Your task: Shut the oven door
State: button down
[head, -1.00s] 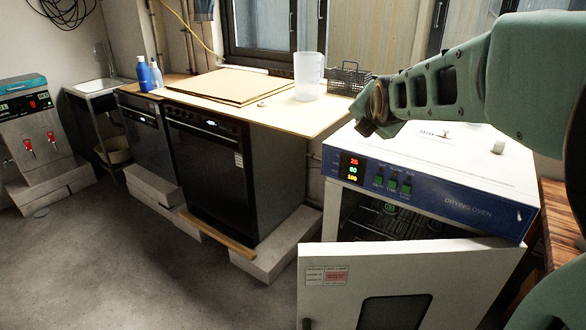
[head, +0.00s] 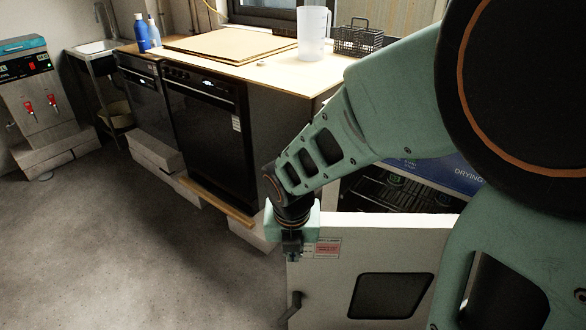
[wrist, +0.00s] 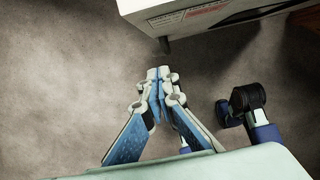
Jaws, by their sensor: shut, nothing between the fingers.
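The drying oven (head: 455,177) stands at the right, mostly hidden behind my arm. Its white door (head: 330,275) hangs open toward me, with a dark window (head: 390,296) and a handle (head: 293,303) by its left edge. Wire racks (head: 400,190) show inside the oven above the door. My gripper (head: 292,255) points down by the door's upper left corner, above the handle. In the wrist view the gripper (wrist: 155,75) is shut and empty over the floor, and the door (wrist: 185,22) lies beyond its tips. I cannot tell whether they touch.
A wooden counter (head: 250,65) with a clear jug (head: 313,35) and a wire basket (head: 357,38) stands behind. A black appliance (head: 205,130) sits under it on a pale block (head: 245,238). The grey floor (head: 130,250) to the left of the door is clear.

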jog(key=w+f+b, duration=0.3)
jog(key=w+f, duration=0.3)
jog(key=shift+d+f, duration=0.15)
jog(key=shift+f, duration=0.2)
